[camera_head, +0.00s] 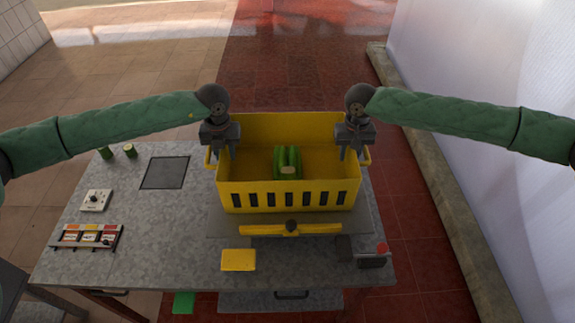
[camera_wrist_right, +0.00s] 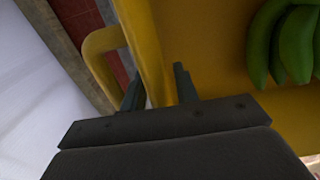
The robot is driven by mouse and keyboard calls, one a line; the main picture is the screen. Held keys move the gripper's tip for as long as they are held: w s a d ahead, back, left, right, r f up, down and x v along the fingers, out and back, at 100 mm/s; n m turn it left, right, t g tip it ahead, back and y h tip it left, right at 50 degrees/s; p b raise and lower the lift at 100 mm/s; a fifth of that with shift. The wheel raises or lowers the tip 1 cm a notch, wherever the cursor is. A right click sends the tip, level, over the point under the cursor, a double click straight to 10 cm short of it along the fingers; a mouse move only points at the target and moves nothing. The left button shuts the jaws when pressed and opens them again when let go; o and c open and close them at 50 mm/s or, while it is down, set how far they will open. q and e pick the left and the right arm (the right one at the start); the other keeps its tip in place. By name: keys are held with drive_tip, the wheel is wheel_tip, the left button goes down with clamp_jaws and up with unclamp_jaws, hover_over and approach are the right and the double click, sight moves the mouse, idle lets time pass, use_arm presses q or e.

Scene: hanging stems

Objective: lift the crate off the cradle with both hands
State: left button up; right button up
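The yellow crate (camera_head: 228,196) sits level on the grey cradle (camera_head: 360,221) on the table. Green produce (camera_head: 288,162) lies inside it; in the right wrist view it looks like green bananas (camera_wrist_right: 287,45). My left gripper (camera_head: 222,153) points down over the crate's left side wall, fingers apart. My right gripper (camera_head: 352,154) points down over the right side wall. In the right wrist view its fingers (camera_wrist_right: 160,88) stand on either side of the wall (camera_wrist_right: 148,45), beside the yellow side handle (camera_wrist_right: 97,55). Finger contact is unclear.
A yellow bar (camera_head: 265,230) with a dark knob lies in front of the crate. A yellow block (camera_head: 238,260) and a device with a red button (camera_head: 372,260) stand near the front edge. Switch panels are at left. A white wall (camera_head: 480,80) rises at right.

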use_arm(q)
drive_tip(key=shift+s+r, duration=0.2)
drive_tip(key=shift+s, duration=0.05)
drive_tip(key=c, duration=0.6)
use_arm(e)
drive_tip(key=shift+s+r, duration=0.25)
drive_tip(key=c, duration=0.6)
use_arm(q)
clamp_jaws()
use_arm(e)
clamp_jaws()
use_arm(q)
drive_tip(key=shift+w, duration=0.1)
use_arm(e)
drive_tip(key=shift+w+f, duration=0.1)
use_arm(q)
drive_tip(key=shift+f, duration=0.15)
use_arm(e)
drive_tip(key=shift+f, duration=0.1)
